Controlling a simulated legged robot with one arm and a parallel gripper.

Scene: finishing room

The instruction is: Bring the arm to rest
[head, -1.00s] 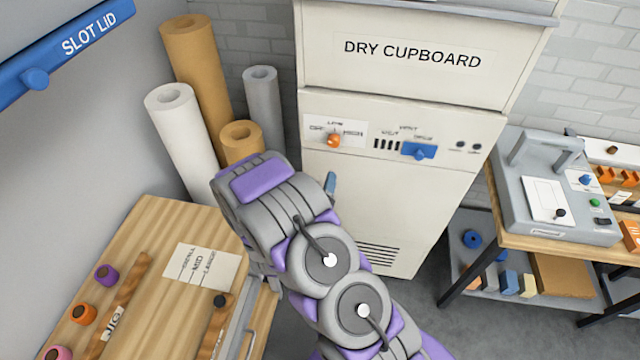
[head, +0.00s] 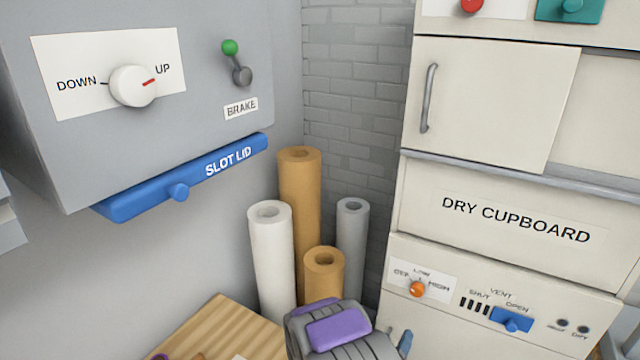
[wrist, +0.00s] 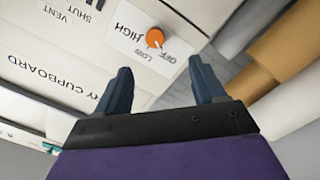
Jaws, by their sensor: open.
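My gripper (wrist: 163,84) is open in the wrist view, its two dark blue fingers apart with nothing between them. Beyond the fingers is the front of the dry cupboard (wrist: 70,60), seen upside down, with its orange knob (wrist: 155,38). In the head view my arm shows only at the bottom edge, as a grey and purple wrist in front of the paper rolls and left of the cupboard (head: 500,280). One blue fingertip shows beside it; the rest of the arm is out of the picture.
White (head: 270,265), tan (head: 300,190) and grey (head: 352,240) rolls stand in the corner behind my wrist. A wooden bench (head: 222,325) is at lower left. The blue slot lid (head: 190,180) juts from the grey cabinet (head: 200,100) above it.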

